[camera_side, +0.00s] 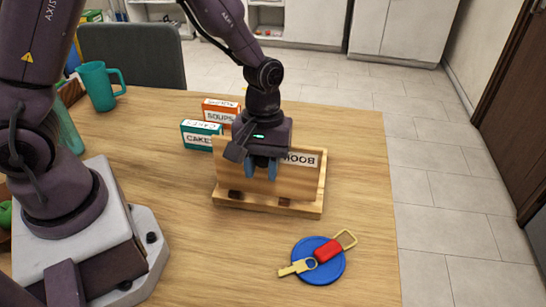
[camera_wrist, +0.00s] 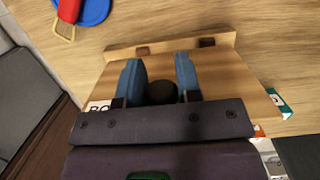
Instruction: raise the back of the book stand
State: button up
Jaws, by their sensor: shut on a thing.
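The wooden book stand (camera_side: 287,206) sits on the table, with a front ledge and a back panel (camera_side: 222,165) that leans up behind it. I cannot tell its exact angle. A white label (camera_side: 301,159) with dark letters is on the panel, partly hidden by my gripper. My gripper (camera_side: 261,172) points down at the panel. In the wrist view, its blue fingers (camera_wrist: 158,62) are on either side of a dark round knob (camera_wrist: 161,92) on the panel, shut on it. The ledge (camera_wrist: 172,44) shows beyond the fingertips. My gripper body hides the panel's upper part.
Boxes labelled SOUPS (camera_side: 221,110) and CAKES (camera_side: 201,135) stand close behind the stand, at its left. A teal mug (camera_side: 98,87) stands at the far left.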

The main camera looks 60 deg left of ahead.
jog(key=shift+s+d, duration=0.15)
jog(key=shift+d, duration=0.05)
jog(key=shift+s+d+f, duration=0.45)
jog(key=shift+s+d, duration=0.25)
jog(key=shift+d, duration=0.1)
jog(key=o, duration=1.5)
jog(key=shift+a, duration=0.1)
jog(key=shift+s+d+r, duration=0.1)
jog(key=shift+d+r, duration=0.05)
jog(key=shift+r, duration=1.35)
jog(key=shift+s+d+r, duration=0.1)
jog(key=shift+r, duration=1.45)
jog(key=shift+s+d+r, duration=0.1)
jog(key=shift+d+r, duration=0.05)
jog(key=shift+r, duration=1.35)
